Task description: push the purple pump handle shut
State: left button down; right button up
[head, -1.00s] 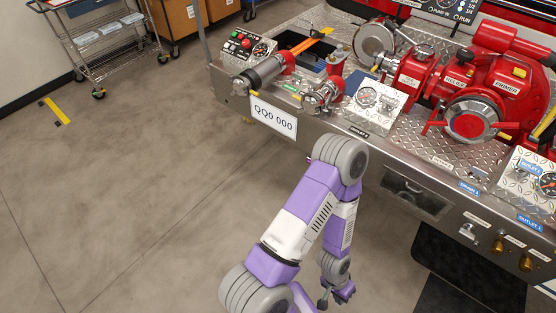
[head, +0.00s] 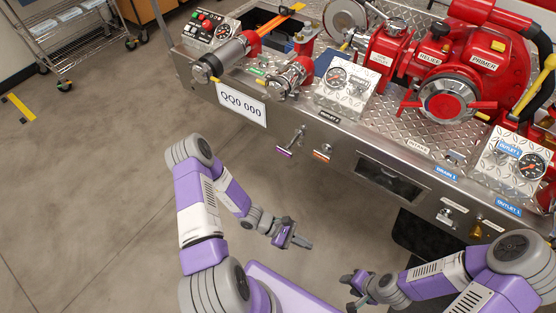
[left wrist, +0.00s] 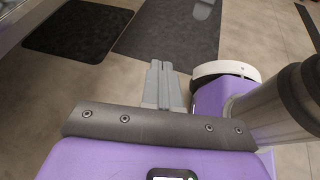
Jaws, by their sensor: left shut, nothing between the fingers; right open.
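The purple-marked handle (head: 284,152) is a small pull with a purple tag, sticking out of the metal front panel of the pump bumper (head: 240,125), below and right of the QQ0 000 plate. An orange-marked handle (head: 321,155) sits just right of it. My left gripper (head: 306,243) is shut and empty, below the purple-marked handle in the picture and well apart from it. Its closed fingers also show in the left wrist view (left wrist: 160,68), over the floor. My right gripper (head: 346,291) is open and empty, lower and further right, also clear of the panel. The purple-marked handle does not show in the left wrist view.
The bumper deck carries red pump parts (head: 445,95), gauges and valves. More fittings project from the panel at the right (head: 445,215). Black mats (left wrist: 80,30) lie on the floor. A wire cart (head: 75,40) stands far left. Floor between my grippers and the panel is clear.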

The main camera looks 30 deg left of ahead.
pick_arm(q)
jog(key=w+a+n+t+y, duration=0.2)
jog(key=w+a+n+t, duration=0.6)
jog(key=w+a+t, duration=0.1)
jog(key=n+t+y+b, duration=0.2)
jog(key=n+t+y, duration=0.55)
jog(key=y, duration=0.25)
send_near(283, 152)
jog(key=shift+n+g, duration=0.25)
jog(key=shift+g, duration=0.2)
jog(key=w+b, duration=0.3)
jog(key=w, duration=0.2)
jog(key=shift+w+d+r+b, duration=0.15)
jog(key=shift+w+b, duration=0.05)
jog(key=shift+b, duration=0.2)
jog(key=shift+w+r, duration=0.1)
jog(key=shift+w, duration=0.6)
